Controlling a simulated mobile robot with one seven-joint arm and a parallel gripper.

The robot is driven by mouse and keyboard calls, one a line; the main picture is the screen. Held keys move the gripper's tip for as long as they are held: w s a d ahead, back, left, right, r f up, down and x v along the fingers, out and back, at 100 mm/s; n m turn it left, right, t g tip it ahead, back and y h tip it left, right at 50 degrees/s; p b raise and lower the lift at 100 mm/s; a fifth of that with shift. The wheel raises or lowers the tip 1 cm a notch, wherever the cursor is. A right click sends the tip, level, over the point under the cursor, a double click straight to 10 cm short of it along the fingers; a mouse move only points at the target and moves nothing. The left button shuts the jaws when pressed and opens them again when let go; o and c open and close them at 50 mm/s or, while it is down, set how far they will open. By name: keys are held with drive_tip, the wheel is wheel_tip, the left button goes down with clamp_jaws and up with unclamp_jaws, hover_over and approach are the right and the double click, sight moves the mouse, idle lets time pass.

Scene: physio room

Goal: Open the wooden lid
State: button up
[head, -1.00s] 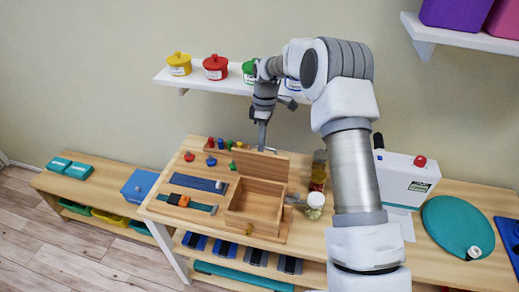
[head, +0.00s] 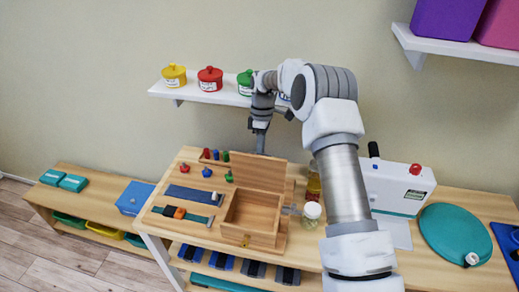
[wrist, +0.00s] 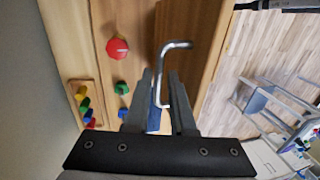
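The wooden lid (head: 260,173) stands raised at the back edge of the open wooden box (head: 265,240) on the bench, and the empty inside of the box shows. My gripper (head: 261,151) points down at the lid's top edge. In the wrist view, the lid's wooden face (wrist: 190,22) carries a bent metal handle (wrist: 158,78). My gripper's two fingers (wrist: 160,76) lie on either side of the handle's bar, with a narrow gap visible between them. Firm contact with the bar cannot be seen.
Left of the box are coloured pegs (head: 185,170), a blue strip (head: 190,194) and an orange-buckled strap (head: 178,213). A clear jar (head: 311,212) stands close to the right, before a white device (head: 395,187). A shelf with pots (head: 210,79) is above.

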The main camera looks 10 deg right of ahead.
drive_tip(key=shift+o, duration=1.2)
drive_tip(key=shift+w, duration=0.15)
drive_tip(key=shift+a+r, duration=0.1)
drive_tip(key=shift+r, duration=0.1)
drive_tip(key=shift+w+r, duration=0.1)
drive_tip(key=v, duration=1.7)
drive_tip(key=shift+p, duration=0.45)
drive_tip(key=shift+r, duration=0.1)
